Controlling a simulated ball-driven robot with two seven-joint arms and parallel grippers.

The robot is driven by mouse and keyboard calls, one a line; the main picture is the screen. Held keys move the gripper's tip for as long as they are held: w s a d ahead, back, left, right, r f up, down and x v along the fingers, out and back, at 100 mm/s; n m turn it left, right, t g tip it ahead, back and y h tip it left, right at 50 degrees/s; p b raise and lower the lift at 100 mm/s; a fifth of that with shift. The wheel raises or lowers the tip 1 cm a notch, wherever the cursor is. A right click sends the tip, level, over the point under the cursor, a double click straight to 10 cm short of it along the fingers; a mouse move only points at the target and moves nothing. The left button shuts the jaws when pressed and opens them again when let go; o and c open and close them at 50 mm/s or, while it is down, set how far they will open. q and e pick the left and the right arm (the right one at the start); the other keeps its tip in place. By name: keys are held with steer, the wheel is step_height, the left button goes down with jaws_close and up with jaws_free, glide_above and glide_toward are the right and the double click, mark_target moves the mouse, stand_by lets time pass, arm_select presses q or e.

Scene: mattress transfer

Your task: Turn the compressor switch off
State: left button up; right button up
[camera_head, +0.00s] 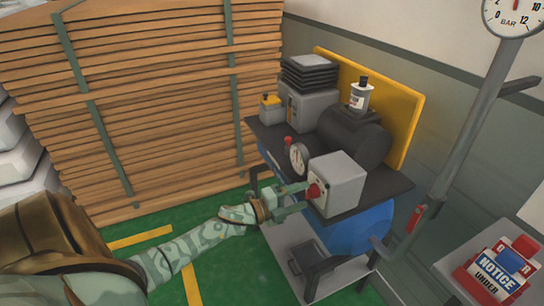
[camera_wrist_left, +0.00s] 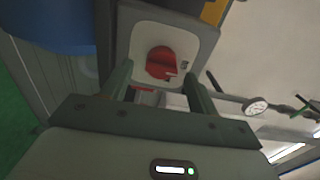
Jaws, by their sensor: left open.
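The compressor switch is a red knob (camera_head: 314,191) on the front of a light grey box (camera_head: 342,184) at the compressor's near side. In the left wrist view the red knob (camera_wrist_left: 161,63) sits in a pale rounded frame, centred between the fingers. My left gripper (camera_head: 296,199) reaches in from the left, open, with its fingertips at the box's front, one on either side of the knob. The left wrist view shows my left gripper (camera_wrist_left: 158,84) with a gap around the knob; I cannot tell whether the fingers touch it. My right gripper is not in view.
The compressor has a black top plate (camera_head: 262,134) and a blue tank (camera_head: 357,230). A pressure gauge (camera_head: 299,158) stands beside the box. Stacked wooden boards (camera_head: 160,90) fill the left. A grey pipe (camera_head: 455,140) and a notice sign (camera_head: 497,272) are at right.

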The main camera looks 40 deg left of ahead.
arm_select(q)
steer(key=v, duration=1.4)
steer(key=shift+p, duration=0.4)
steer(key=s+a+f+n+g+y, duration=0.25)
steer(key=a+f+n+y, duration=0.45)
steer(key=f, duration=0.5)
steer(key=s+f+n+g+y, duration=0.2)
steer(key=s+f+n+g, duration=0.2)
steer(key=s+f+n, duration=0.55)
steer(key=s+d+f+g, duration=0.2)
steer(key=s+f, duration=0.4)
steer(key=s+d+f+g, duration=0.3)
steer(key=s+f, duration=0.2)
steer(key=f, duration=0.2)
steer(key=s+d+f+n+g+h, duration=0.1)
steer(key=s+d+f+g, duration=0.1)
steer(key=s+d, duration=0.6)
steer(key=s+d+f+n+g+h, duration=0.1)
steer(key=s+d+f+g, duration=0.1)
steer(key=s+d+f, duration=0.3)
steer(key=s+d, duration=0.3)
steer(key=shift+d, duration=0.25)
